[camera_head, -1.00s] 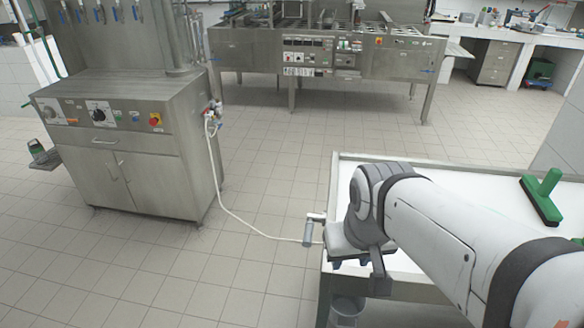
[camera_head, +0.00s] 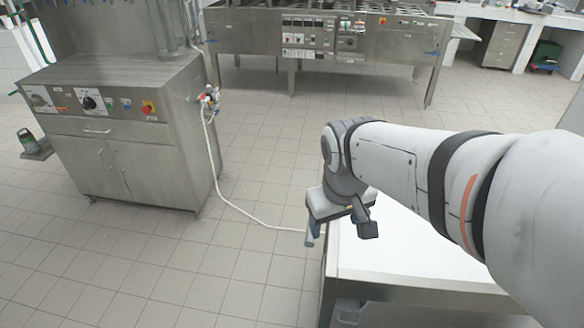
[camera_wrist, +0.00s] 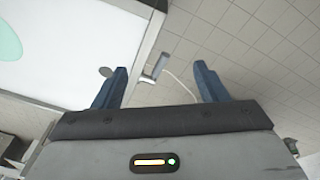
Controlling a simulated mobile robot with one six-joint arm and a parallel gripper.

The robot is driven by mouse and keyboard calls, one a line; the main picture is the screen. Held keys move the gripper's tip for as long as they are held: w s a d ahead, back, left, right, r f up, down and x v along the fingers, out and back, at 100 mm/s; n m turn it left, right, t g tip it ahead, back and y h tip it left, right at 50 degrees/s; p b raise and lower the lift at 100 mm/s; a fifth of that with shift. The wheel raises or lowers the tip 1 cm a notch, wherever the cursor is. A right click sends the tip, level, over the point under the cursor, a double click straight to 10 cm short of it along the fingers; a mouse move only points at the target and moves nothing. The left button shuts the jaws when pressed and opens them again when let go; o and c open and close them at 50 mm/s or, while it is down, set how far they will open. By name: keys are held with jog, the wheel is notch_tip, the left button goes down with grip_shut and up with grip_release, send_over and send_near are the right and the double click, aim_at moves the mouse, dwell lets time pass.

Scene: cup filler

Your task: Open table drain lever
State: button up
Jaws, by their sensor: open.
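The drain lever (camera_wrist: 160,66) is a small grey handle at the edge of the white-topped steel table (camera_wrist: 88,30). In the wrist view it appears in the gap between my two blue fingers, closer to the left one. My gripper (camera_wrist: 161,70) is open and empty. How far the lever lies beyond the fingertips is hard to tell. The lever is mostly or fully hidden behind my gripper there.
A grey bucket (camera_head: 349,311) stands below the table corner. A white hose (camera_head: 232,207) runs over the floor from the steel cabinet (camera_head: 130,135) towards the table. A long steel machine (camera_head: 320,40) stands at the back.

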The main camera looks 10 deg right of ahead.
jog(key=o, duration=0.6)
jog(key=w+f+n, duration=0.2)
jog(key=w, duration=0.1)
jog(key=w+f+n+g+h, duration=0.1)
jog(key=w+f+n, duration=0.1)
jog(key=w, duration=0.2)
jog(key=w+a+f+n+g+b, duration=0.1)
jog(key=w+f+n, duration=0.1)
jog(key=w, duration=0.1)
jog(key=shift+w+f+h, duration=0.15)
jog(key=shift+f+h, duration=0.05)
jog(key=shift+h, duration=0.2)
jog(key=n+g+h, duration=0.1)
jog(key=n+h, duration=0.1)
jog(key=n, duration=0.4)
send_near(309, 230)
jog(key=x, duration=0.9)
jog(key=shift+d+b, duration=0.15)
jog(key=shift+b, duration=0.2)
jog(key=shift+c, duration=0.5)
jog(key=c, duration=1.3)
jog(key=shift+f, duration=0.1)
